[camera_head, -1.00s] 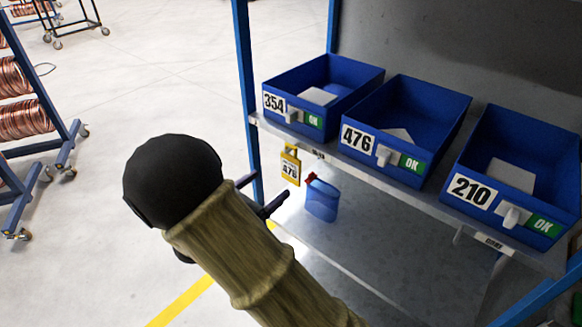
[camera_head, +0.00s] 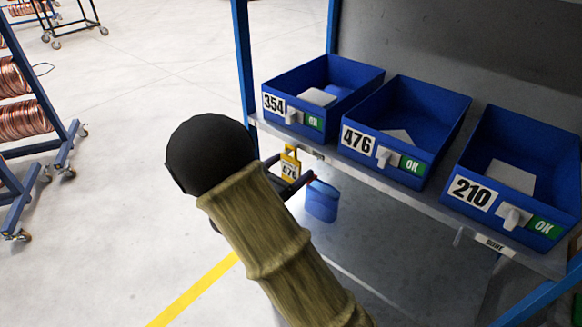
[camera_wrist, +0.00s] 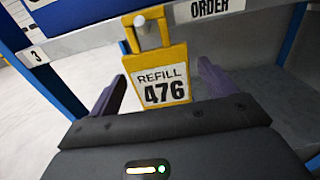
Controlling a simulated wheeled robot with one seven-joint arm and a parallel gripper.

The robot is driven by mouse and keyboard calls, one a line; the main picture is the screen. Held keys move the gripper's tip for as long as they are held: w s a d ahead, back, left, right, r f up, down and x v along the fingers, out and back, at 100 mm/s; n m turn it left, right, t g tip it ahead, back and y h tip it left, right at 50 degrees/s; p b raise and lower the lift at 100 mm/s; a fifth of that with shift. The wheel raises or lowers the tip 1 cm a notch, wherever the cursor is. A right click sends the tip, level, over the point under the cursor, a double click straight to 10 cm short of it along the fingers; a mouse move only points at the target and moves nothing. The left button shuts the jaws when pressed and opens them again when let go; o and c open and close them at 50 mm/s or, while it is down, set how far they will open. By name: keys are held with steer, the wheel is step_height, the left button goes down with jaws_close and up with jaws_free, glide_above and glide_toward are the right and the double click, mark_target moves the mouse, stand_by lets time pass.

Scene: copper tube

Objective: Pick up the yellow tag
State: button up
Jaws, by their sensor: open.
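The yellow tag (camera_head: 289,166) hangs from the front edge of the shelf, below the bin marked 354. In the wrist view the yellow tag (camera_wrist: 158,78) hangs upright on a light peg and reads "REFILL 476". My gripper (camera_head: 288,178) is open, with its fingers pointing toward the shelf edge near the tag. In the wrist view my gripper (camera_wrist: 163,88) has one finger on each side of the tag, with gaps between.
Blue bins marked 354 (camera_head: 345,80), 476 (camera_head: 430,105) and 210 (camera_head: 535,145) stand on the shelf (camera_head: 385,178). A blue container (camera_head: 321,202) is below the shelf edge, right of the tag. A blue rack post (camera_head: 243,60) stands left. Racks of copper coils (camera_head: 22,117) are far left.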

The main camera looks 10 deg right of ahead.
steer(key=shift+x, duration=0.9)
steer(key=shift+d, duration=0.3)
steer(key=shift+w, duration=0.2)
steer(key=shift+s+a, duration=0.15)
steer(key=shift+a, duration=0.05)
steer(key=shift+d, duration=0.15)
steer(key=shift+c, duration=0.2)
steer(key=c, duration=1)
